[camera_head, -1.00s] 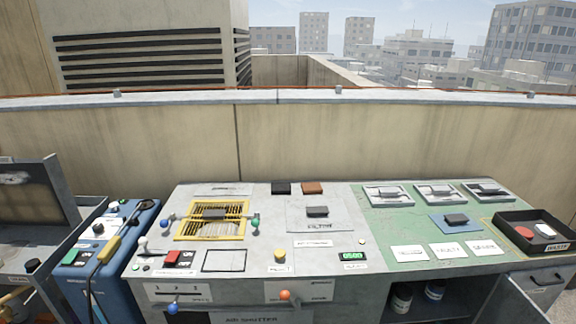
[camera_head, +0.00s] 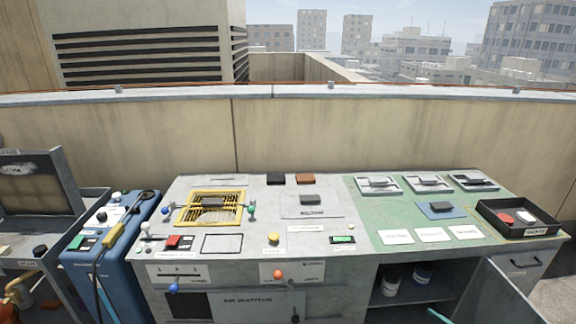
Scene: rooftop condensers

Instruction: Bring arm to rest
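My gripper is not in view, and no clear part of my arm shows in the head view. The task names no other object. The grey workbench (camera_head: 240,262) stands ahead with its panel of controls. A grey plate with a dark handle (camera_head: 310,199) lies in the middle. A green work area (camera_head: 390,232) with several handled grey trays covers the right part.
A blue machine (camera_head: 105,255) with a yellow-handled wand stands left of the bench. A black bin (camera_head: 515,228) with red and white discs sits at the bench's right end. The cabinet door (camera_head: 512,290) below stands open, showing two jars. A parapet wall (camera_head: 300,133) runs behind.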

